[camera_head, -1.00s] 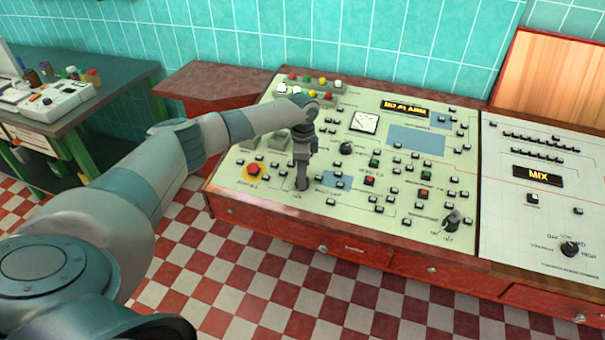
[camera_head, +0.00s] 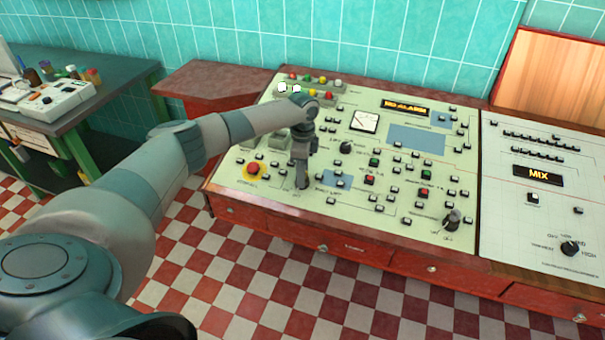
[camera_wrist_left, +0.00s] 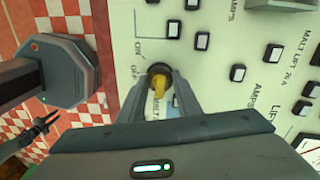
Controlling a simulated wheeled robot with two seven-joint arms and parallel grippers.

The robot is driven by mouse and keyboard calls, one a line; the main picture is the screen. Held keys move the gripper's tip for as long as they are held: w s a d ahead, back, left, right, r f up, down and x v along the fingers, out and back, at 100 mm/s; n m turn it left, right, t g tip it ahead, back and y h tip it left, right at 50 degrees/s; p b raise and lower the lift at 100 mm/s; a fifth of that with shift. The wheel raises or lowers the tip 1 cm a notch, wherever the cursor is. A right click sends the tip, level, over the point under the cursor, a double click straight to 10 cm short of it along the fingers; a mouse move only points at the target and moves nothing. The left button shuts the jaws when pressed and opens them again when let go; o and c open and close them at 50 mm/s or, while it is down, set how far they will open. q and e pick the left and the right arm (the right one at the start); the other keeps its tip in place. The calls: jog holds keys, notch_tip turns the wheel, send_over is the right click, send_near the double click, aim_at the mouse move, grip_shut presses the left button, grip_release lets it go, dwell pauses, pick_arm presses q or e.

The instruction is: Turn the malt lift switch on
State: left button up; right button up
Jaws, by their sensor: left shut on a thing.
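The malt lift switch (camera_wrist_left: 159,80) shows in the left wrist view as a dark round base with a yellow lever, beside printed ON and OFF marks. My left gripper (camera_wrist_left: 161,98) has a finger on each side of the lever and is shut on it. In the head view my left gripper (camera_head: 302,185) points down at the front edge of the sloping panel (camera_head: 330,205) and hides the switch. I cannot tell which mark the lever points to. My right gripper (camera_wrist_left: 47,124) shows small at the left of the left wrist view, fingers apart, away from the panel.
A display (camera_head: 404,105) reads NO ALARM. A bench with instruments (camera_head: 57,100) stands at the left.

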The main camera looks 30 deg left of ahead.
pick_arm(q)
jog(key=shift+m, duration=4)
jog(key=o, duration=0.8)
jog(key=shift+r, duration=0.1)
notch_tip(320, 180, up, 17)
jog(key=b, duration=0.4)
jog(key=shift+r+b, duration=0.2)
jog(key=shift+b, duration=0.1)
